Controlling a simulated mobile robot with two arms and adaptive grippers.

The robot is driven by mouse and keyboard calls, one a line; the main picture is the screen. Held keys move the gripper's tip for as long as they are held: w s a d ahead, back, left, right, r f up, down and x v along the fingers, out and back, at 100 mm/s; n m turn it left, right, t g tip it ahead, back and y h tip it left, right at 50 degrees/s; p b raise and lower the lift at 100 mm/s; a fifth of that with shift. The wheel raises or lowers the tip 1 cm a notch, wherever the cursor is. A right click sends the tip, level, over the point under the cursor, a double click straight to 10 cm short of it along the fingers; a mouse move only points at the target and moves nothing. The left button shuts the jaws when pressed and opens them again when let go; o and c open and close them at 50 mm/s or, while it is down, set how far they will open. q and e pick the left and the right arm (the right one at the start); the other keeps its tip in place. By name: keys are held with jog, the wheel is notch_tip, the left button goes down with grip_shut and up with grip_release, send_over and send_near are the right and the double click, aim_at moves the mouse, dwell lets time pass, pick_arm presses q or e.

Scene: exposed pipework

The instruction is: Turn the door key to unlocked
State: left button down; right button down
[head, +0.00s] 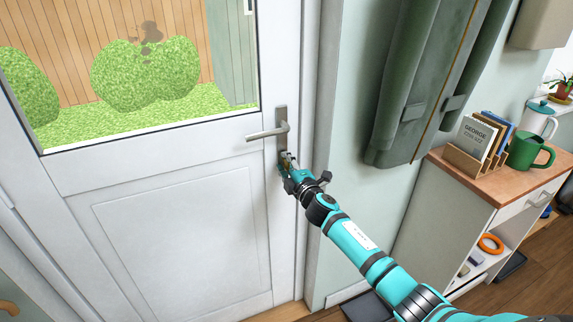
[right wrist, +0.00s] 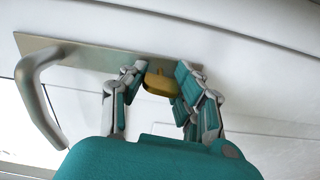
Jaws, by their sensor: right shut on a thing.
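The white door (head: 180,215) has a metal lever handle (head: 268,133) on a tall lock plate. The handle (right wrist: 38,85) and the plate (right wrist: 85,55) also show in the right wrist view. The door key (right wrist: 160,82) is brass-coloured and sits at the plate, between the fingers of my right gripper (right wrist: 158,88). That gripper is shut on the key's bow. In the head view my right gripper (head: 289,168) is just below the handle and hides most of the key. My left gripper is not in view.
A dark green coat (head: 425,90) hangs on the wall right of the door. A cabinet (head: 500,185) with a wooden top holds a book rack (head: 475,160), a green mug (head: 530,151) and a teal-lidded pot (head: 541,118). The space left of the handle is clear.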

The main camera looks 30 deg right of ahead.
jog(key=shift+n, duration=0.7)
jog(key=c, duration=0.9)
grip_release()
jog(key=shift+c, duration=0.2)
jog(key=shift+s, duration=0.15)
jog(key=s, duration=1.1)
jog(key=shift+s+a, duration=0.35)
jog(key=shift+a, duration=0.05)
